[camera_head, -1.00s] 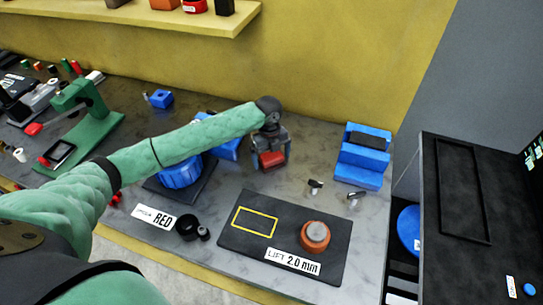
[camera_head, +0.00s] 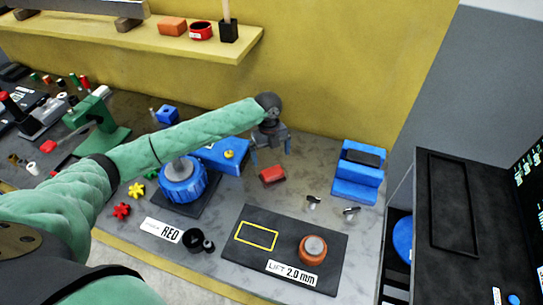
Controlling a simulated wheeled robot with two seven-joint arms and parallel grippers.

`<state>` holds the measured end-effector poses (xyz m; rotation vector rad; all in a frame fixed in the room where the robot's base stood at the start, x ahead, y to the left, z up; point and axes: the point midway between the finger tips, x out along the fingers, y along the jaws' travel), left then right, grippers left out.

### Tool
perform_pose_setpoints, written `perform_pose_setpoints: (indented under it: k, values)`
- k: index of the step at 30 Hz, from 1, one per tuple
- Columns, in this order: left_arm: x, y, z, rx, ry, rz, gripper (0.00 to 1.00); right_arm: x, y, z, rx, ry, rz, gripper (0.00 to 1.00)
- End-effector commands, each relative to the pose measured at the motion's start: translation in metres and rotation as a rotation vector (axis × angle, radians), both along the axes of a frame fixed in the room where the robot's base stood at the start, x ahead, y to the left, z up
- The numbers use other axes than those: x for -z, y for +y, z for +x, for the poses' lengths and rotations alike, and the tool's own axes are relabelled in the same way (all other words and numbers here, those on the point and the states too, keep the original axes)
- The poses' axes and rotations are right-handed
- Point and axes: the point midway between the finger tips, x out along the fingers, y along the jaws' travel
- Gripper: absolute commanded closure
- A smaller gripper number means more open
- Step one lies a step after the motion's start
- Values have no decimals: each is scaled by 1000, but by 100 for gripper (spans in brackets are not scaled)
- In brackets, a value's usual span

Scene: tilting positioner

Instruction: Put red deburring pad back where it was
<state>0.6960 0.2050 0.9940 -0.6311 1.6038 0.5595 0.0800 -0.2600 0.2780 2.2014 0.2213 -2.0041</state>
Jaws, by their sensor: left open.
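The red deburring pad (camera_head: 272,174) is a small red block lying on the grey bench, behind the black mat. My left gripper (camera_head: 271,152) is open and empty just above and behind the pad, its two fingers apart and pointing down. The pad looks clear of the fingers. A black mat (camera_head: 326,245) in front carries an empty yellow-outlined rectangle (camera_head: 256,236), an orange round piece with a grey top (camera_head: 313,248) and a "LIFT 2.0 mm" label (camera_head: 292,273). My right gripper is not in view.
A blue stepped block (camera_head: 357,185) stands right of the pad, with small metal pieces (camera_head: 313,201) near it. A blue round fixture (camera_head: 182,183) and a blue box (camera_head: 226,158) stand left. A "RED" label (camera_head: 162,231) lies at the front. A yellow shelf (camera_head: 140,38) hangs behind.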

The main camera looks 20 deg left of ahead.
Motion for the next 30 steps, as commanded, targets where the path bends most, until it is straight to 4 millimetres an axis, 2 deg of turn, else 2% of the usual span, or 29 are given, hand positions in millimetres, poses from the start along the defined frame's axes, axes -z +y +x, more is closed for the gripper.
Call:
perform_pose_setpoints:
  k: [1, 3, 9, 30]
  values:
    - [-9, 0, 1, 0, 0, 0, 0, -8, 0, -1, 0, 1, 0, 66]
    - [-17, 1, 2, 0, -1, 0, 0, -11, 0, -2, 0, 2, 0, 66]
    - [-27, 2, 2, 0, 0, 0, 0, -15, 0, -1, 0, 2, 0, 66]
    - [-27, 2, 2, 0, 1, 1, 0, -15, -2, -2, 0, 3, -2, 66]
